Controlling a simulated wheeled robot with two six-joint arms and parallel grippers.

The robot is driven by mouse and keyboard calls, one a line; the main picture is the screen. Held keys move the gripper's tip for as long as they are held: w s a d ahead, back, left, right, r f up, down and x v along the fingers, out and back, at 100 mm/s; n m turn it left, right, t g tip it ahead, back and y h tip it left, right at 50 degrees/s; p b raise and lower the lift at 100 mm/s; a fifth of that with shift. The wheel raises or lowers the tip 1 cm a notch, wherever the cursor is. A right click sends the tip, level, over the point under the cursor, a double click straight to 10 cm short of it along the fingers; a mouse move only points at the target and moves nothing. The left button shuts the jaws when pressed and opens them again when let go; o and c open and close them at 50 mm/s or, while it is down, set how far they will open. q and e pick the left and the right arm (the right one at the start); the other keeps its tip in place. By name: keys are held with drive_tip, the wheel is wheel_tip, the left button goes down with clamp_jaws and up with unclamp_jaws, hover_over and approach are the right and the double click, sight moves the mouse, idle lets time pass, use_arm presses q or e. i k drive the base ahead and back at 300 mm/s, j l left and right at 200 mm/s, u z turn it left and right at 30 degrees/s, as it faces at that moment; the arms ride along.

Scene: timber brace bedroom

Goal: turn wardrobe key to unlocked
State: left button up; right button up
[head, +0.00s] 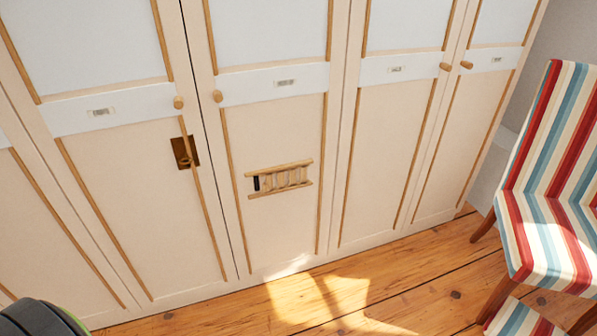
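The wardrobe (270,130) spans the view with cream and white panelled doors, which look shut. A dark brown lock plate (185,152) sits near the right edge of a left-hand door, below its round wooden knob (178,103). A small brownish key-like piece (184,161) shows at the plate's lower middle; it is too small to tell which way it is turned. Neither of my grippers is in view.
A small wooden ladder-shaped rack (279,179) is on the neighbouring door. A striped chair (552,190) stands at the right. The sunlit plank floor (400,285) is clear in front of the wardrobe. A dark rounded object (40,318) shows at the bottom left corner.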

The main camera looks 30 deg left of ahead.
sight(185, 155)
drive_tip(key=u, duration=1.55)
